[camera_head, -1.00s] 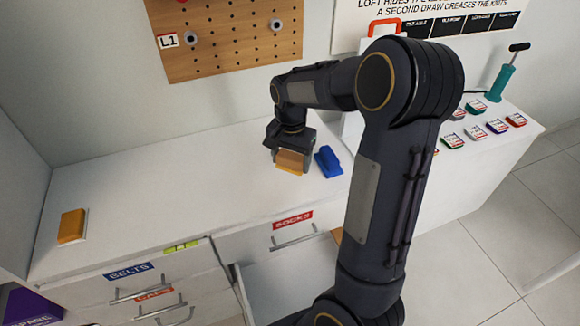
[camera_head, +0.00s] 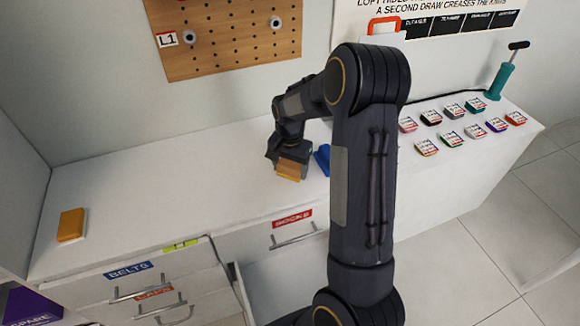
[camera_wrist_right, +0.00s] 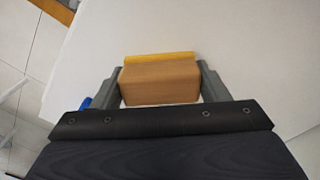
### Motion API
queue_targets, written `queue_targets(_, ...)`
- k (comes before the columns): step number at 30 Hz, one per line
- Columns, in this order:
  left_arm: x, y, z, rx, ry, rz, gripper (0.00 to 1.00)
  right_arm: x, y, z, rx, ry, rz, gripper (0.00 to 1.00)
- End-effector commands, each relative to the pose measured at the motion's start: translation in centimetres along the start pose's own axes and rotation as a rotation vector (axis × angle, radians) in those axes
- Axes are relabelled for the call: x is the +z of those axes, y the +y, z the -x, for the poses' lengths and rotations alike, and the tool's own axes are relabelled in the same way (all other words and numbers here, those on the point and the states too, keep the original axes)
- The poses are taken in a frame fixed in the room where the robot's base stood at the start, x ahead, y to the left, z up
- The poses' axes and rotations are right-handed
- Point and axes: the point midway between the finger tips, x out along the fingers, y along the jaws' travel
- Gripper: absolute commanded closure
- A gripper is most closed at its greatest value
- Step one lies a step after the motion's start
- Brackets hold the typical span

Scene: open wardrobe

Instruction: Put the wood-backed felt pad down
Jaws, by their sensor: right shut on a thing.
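The wood-backed felt pad (camera_head: 290,169) is a small tan wooden block with a yellow-orange layer along one side. My right gripper (camera_head: 289,158) is shut on it, over the white counter top (camera_head: 200,180) near its front edge. In the right wrist view the wooden back (camera_wrist_right: 160,84) sits between the two grey fingers, with the yellow layer (camera_wrist_right: 158,57) beyond it. I cannot tell whether the pad touches the counter. My left gripper is not in view.
A blue object (camera_head: 322,160) lies just right of the pad, partly hidden by my arm. An orange block (camera_head: 71,226) sits at the counter's left end. Several labelled tags (camera_head: 452,138) and a teal pump (camera_head: 500,80) are at the right. The counter's middle left is clear.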

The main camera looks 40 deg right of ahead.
Motion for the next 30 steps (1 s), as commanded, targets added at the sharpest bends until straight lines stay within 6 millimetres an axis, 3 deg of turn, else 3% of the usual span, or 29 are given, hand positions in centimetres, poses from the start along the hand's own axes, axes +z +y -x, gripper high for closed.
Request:
queue_targets(1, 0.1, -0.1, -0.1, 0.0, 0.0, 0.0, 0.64, 0.0, 0.0, -0.2, 0.001, -0.001, 0.0, 0.31)
queue_targets(6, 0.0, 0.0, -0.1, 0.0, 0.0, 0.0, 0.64, 0.0, 0.0, -0.1, 0.001, -0.001, 0.0, 0.1)
queue_targets(17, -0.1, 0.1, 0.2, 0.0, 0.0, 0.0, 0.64, 0.0, 0.0, 0.6, -0.001, 0.001, 0.0, 0.1)
queue_targets(20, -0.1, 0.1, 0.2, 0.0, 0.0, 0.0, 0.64, 0.0, -0.1, 1.9, -0.003, 0.003, 0.001, 0.1)
queue_targets(30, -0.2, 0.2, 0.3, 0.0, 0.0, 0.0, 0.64, 0.0, -0.1, 9.1, -0.003, 0.003, 0.0, 0.1)
